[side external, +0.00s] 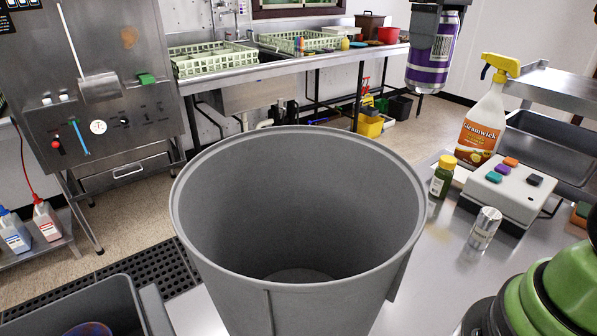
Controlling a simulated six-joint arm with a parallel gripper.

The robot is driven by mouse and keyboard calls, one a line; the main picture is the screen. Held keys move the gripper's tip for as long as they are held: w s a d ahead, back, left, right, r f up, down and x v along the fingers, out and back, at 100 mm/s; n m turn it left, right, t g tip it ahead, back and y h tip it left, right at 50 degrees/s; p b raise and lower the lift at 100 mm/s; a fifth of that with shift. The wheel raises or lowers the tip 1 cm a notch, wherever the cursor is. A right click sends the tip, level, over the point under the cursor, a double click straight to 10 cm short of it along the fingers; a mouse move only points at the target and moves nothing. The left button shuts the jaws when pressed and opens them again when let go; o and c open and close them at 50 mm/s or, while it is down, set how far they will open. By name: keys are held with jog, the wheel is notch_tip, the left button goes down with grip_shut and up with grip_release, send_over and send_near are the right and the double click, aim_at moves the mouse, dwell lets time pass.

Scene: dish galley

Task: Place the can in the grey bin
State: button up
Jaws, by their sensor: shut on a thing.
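The can (431,52), purple with a silver lower part and a barcode, is at the top right of the side external view. My gripper (440,8) is shut on it from above, and only the lower part of the gripper shows. The can hangs upright in the air, above and to the right of the grey bin (215,290). The bin is large, round and open at the top, in the middle of the view. The part of its inside that shows is empty.
A spray bottle (482,125), a small green bottle (442,177), a box with coloured buttons (499,190) and a small silver cylinder (484,229) stand on the counter right of the bin. A grey tub (75,300) is at lower left. Dish racks (212,58) stand behind.

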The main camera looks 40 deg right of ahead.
jog(key=s+a+n, duration=0.3)
jog(key=a+n, duration=0.5)
jog(key=a, duration=0.9)
jog(key=s+a+n, duration=0.3)
jog(key=a+n, duration=0.5)
jog(key=a, duration=0.8)
jog(key=f, duration=2.8)
jog(key=shift+w+a, duration=0.1)
jog(key=shift+w, duration=0.1)
jog(key=shift+f, duration=0.2)
jog(key=o, duration=1.1)
jog(key=shift+o, duration=0.2)
jog(key=shift+r, duration=0.15)
